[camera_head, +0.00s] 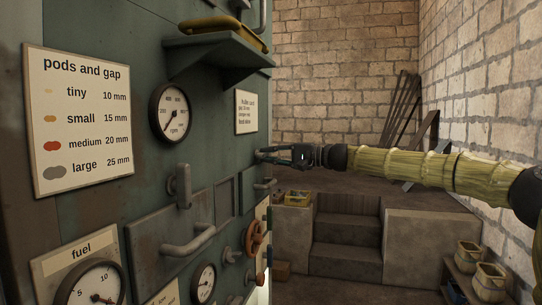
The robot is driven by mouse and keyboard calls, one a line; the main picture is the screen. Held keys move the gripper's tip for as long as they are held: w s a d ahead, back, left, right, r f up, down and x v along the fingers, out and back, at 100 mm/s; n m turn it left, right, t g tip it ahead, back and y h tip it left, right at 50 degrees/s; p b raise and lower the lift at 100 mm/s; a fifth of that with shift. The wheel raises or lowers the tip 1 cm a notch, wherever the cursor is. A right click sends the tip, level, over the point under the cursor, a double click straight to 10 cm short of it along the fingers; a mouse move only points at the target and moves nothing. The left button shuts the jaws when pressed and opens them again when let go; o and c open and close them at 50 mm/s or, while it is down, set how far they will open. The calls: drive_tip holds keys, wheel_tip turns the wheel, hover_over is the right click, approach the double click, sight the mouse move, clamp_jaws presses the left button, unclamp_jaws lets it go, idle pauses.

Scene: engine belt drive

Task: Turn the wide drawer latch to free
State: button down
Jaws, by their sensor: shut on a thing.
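My gripper (272,154) reaches in from the right and meets the green machine wall near its far edge. Its fingers are shut on a small latch-like part there, which they mostly hide. Just below is a grey handle (265,184) on the wall. Nearer, a broad drawer front (150,232) has a bent grey bar handle (188,241). A grey latch (181,187) stands upright above that drawer, apart from my gripper. Which drawer the gripped part belongs to cannot be told.
A shelf (215,50) with a yellow-handled thing juts from the wall above. A dial gauge (170,112), a fuel gauge (93,284) and orange handwheel (256,235) are on the machine. Stone steps (345,232) stand behind; baskets (490,280) sit at lower right.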

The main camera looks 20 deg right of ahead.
drive_tip(key=shift+d+r, duration=0.1)
drive_tip(key=c, duration=1.4)
unclamp_jaws()
drive_tip(key=v, duration=1.2)
